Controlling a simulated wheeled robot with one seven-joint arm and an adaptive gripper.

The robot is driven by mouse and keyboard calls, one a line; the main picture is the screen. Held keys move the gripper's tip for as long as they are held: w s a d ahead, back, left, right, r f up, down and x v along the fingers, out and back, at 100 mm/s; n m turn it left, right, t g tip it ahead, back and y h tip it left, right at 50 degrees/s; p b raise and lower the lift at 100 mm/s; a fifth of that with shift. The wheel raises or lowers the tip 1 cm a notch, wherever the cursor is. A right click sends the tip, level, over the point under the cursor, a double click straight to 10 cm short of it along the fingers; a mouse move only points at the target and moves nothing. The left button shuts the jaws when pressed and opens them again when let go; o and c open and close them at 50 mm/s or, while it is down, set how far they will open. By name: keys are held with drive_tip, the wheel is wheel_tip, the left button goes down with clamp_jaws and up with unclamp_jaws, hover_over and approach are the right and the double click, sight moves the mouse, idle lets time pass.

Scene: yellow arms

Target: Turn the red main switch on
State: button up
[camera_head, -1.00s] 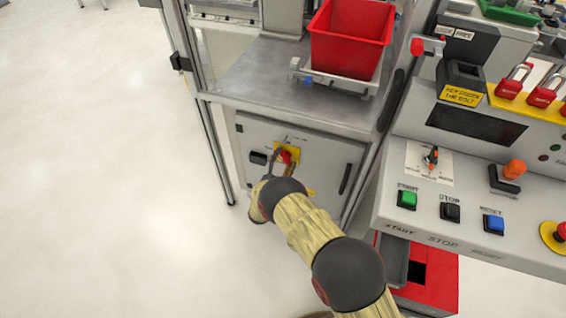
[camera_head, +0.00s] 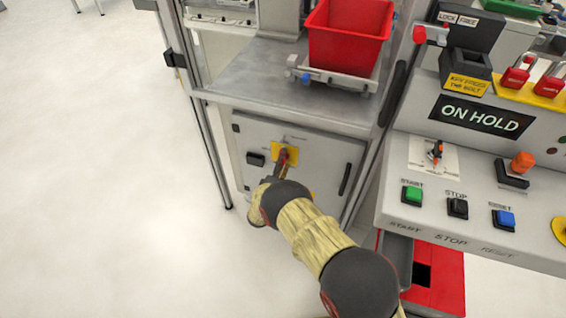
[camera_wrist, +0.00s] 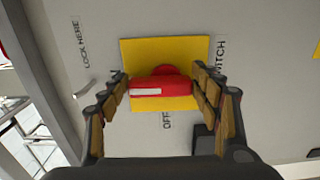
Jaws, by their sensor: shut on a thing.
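The red main switch (camera_head: 284,157) sits on a yellow plate on the grey cabinet door, partly hidden by my gripper (camera_head: 277,172). In the wrist view its red handle (camera_wrist: 160,87) lies crosswise over the yellow plate (camera_wrist: 160,48), with its white-marked end to the left. My gripper (camera_wrist: 163,90) is shut on the handle, one finger at each end. "OFF" shows below the handle; a partly hidden label ending in "N" is by the left finger.
The display (camera_head: 481,116) on the console at right is lit and reads "ON HOLD". A red bin (camera_head: 346,38) stands on the shelf above the cabinet. A black door handle (camera_head: 345,179) is right of the switch. Floor at left is clear.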

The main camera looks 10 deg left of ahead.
drive_tip(key=shift+d, duration=0.1)
idle(0.3)
drive_tip(key=o, duration=1.2)
drive_tip(key=shift+c, duration=0.2)
drive_tip(key=s+a, duration=0.1)
drive_tip(key=s, duration=1.1)
drive_tip(key=shift+a, duration=0.35)
drive_tip(key=shift+f, duration=0.1)
